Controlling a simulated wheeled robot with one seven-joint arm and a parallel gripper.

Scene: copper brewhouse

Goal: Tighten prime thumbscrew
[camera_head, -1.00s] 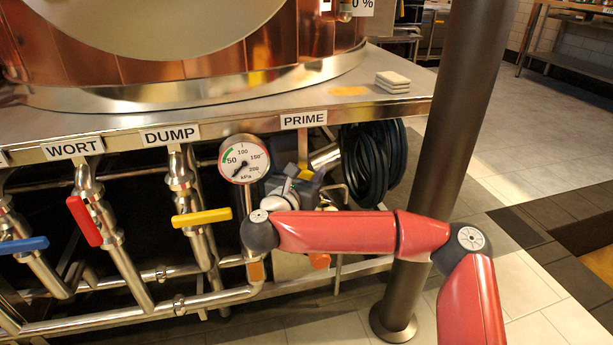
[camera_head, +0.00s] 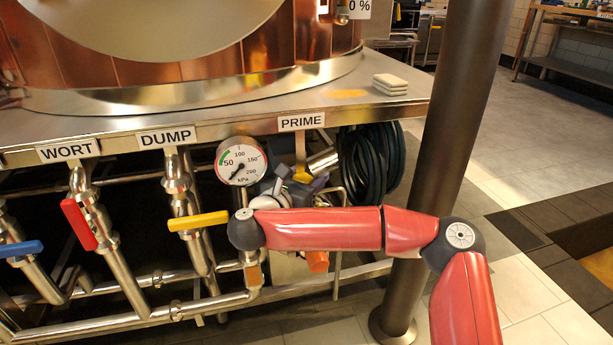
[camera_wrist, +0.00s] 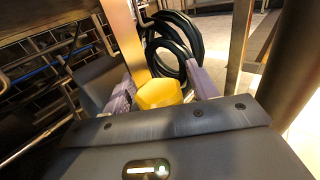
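The yellow prime thumbscrew (camera_wrist: 158,94) sits at the lower end of a flat metal strip in the wrist view. It lies between the two purple-grey fingers of my gripper (camera_wrist: 162,90). The fingers stand apart, with a gap visible on the right of the yellow head; contact on the left is unclear. In the head view the thumbscrew (camera_head: 302,177) shows small below the PRIME label (camera_head: 301,122). My gripper there is partly hidden behind my red arm.
A pressure gauge (camera_head: 241,161) stands just left of the thumbscrew, its needle low. A coiled black hose (camera_head: 372,165) hangs to the right. A yellow-handled valve (camera_head: 198,221) and a red-handled valve (camera_head: 79,224) are farther left. A dark column (camera_head: 445,150) stands close on the right.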

